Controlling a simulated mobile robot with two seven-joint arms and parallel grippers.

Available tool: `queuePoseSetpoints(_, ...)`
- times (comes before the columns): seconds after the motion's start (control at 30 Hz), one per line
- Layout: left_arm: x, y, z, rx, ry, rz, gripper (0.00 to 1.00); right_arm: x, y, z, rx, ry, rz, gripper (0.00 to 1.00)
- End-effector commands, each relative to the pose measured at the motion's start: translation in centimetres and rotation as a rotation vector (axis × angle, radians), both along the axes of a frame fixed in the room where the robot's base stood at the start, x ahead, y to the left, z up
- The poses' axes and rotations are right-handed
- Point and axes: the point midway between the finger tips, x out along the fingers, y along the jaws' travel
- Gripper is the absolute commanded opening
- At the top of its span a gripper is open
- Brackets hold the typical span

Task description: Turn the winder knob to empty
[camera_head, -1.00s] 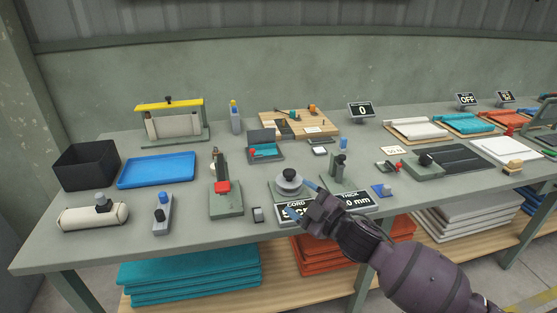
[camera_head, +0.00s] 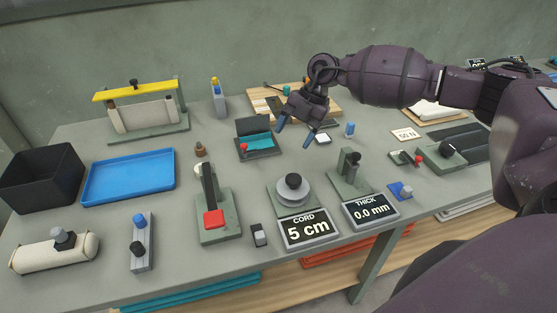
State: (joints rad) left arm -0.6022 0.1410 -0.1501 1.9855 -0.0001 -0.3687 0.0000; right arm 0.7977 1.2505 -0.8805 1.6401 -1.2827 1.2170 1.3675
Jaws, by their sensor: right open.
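My right gripper (camera_head: 295,131) is open and empty, with blue fingertips pointing down. It is above the bench, behind the knob in the picture and apart from it. My left gripper is out of view.
A thickness gauge (camera_head: 350,178) with a "THICK 0.0 mm" sign (camera_head: 370,210) stands just right of the disc. A green stand with a red block (camera_head: 214,219) is to the left. A small box with teal lining (camera_head: 257,143) lies behind, near my gripper.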

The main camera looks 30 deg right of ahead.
Motion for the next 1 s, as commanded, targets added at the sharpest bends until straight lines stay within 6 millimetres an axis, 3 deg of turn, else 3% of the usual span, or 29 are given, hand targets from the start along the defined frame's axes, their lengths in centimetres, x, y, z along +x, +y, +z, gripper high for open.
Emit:
queuePoseSetpoints(0.17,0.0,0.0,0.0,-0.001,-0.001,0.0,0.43,-1.9,-2.0,-0.7,-0.137,0.189,-0.118,0.71)
queuePoseSetpoints(0.47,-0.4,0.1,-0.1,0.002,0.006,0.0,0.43,-2.4,-1.7,-1.6,-0.15,0.244,-0.186,0.71)
queuePoseSetpoints(1.0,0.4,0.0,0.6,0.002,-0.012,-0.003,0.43,-3.5,1.3,-9.2,-0.146,0.242,-0.183,0.71)
